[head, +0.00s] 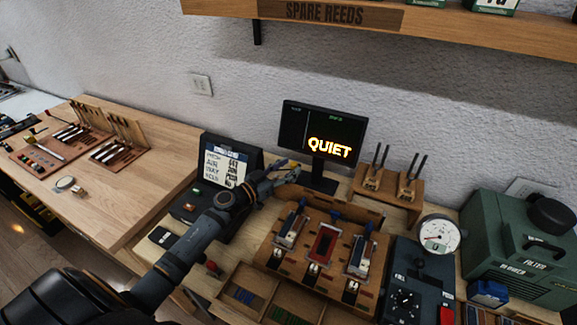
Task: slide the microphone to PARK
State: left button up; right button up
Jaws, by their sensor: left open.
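I cannot make out the microphone or a PARK mark for certain in the head view; my left arm and gripper cover part of the bench there. My left gripper (287,175) is open at the back of the bench, just left of the monitor's foot and above the back left corner of the wooden action stand (272,246). I see nothing clearly held in it. The stand carries a red piece in the middle with metal-and-blue pieces on both sides. My right gripper is out of view.
The monitor (320,137) reads QUIET. A round dial (438,235), a control box (404,282) and a green machine (515,245) fill the right. A shelf (440,24) overhangs the back. The left bench has bare wood.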

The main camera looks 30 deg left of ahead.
pick_arm(q)
jog(key=shift+w+d, duration=0.15)
jog(key=shift+w, duration=0.25)
jog(key=shift+f, duration=0.1)
grip_shut()
